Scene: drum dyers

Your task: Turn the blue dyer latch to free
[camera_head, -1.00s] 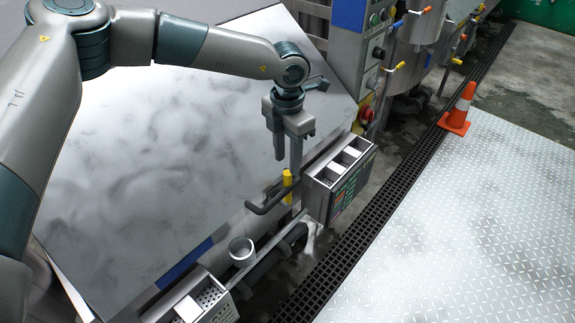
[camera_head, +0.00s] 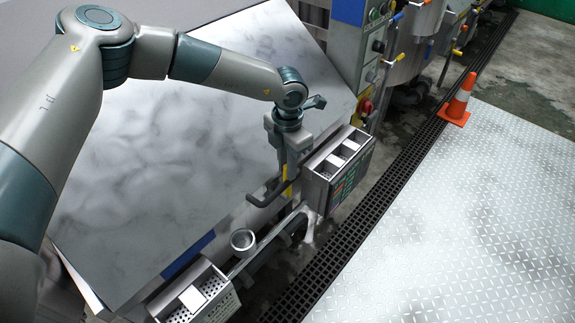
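The dyer (camera_head: 170,150) has a large grey metal top, with a blue stripe (camera_head: 188,255) low on its front edge. A yellow grip (camera_head: 288,188), which appears to be the latch handle, stands at that front edge beside a dark bent bar (camera_head: 262,198). My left gripper (camera_head: 288,168) points down right at the yellow grip, its fingers overlapping the upper part. The fingers hide much of the grip, so I cannot tell whether they are closed on it. My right gripper is not in view.
A control box (camera_head: 340,172) with white trays stands just right of the gripper. A round cup (camera_head: 243,241) and a perforated box (camera_head: 200,297) are lower left. A floor grate (camera_head: 345,240), tread-plate floor (camera_head: 460,220) and orange cone (camera_head: 459,100) lie right.

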